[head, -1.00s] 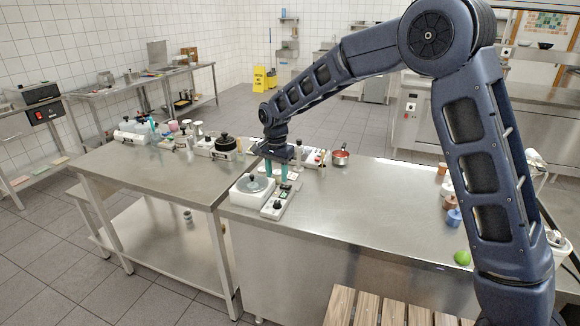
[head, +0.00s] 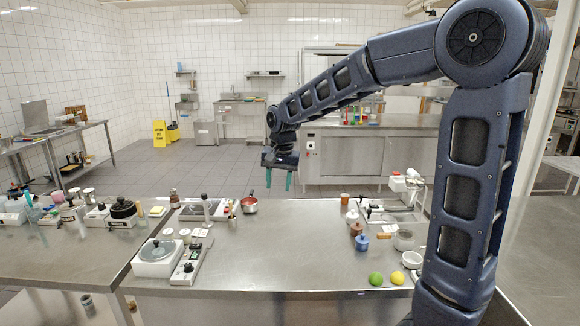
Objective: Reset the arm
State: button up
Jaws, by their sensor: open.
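My gripper (head: 279,181) hangs at the end of my outstretched arm in the head view. Its two teal fingers point down and stand apart, with nothing between them. It is above and beyond the far edge of the steel counter (head: 300,265), against the tiled floor behind. No object touches it. The upper arm links rise at the right and cover part of the counter's right end.
The counter holds a white lidded device (head: 158,258), a switch box (head: 190,264), a red pot (head: 250,205), a blue jar (head: 362,243), a lime (head: 375,279) and a lemon (head: 397,278). The counter's middle is clear. A yellow floor sign (head: 160,132) stands far behind.

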jog(key=s+d+r+t, duration=0.15)
jog(key=s+d, duration=0.45)
jog(key=d, duration=0.7)
jog(key=s+d+r+t, duration=0.15)
jog(key=s+d, duration=0.35)
jog(key=d, duration=0.7)
jog(key=s+d+f+n+h, duration=0.1)
jog(key=s+d+f, duration=0.1)
jog(key=s+d, duration=0.4)
jog(key=shift+s+d, duration=0.3)
jog(key=shift+s, duration=0.7)
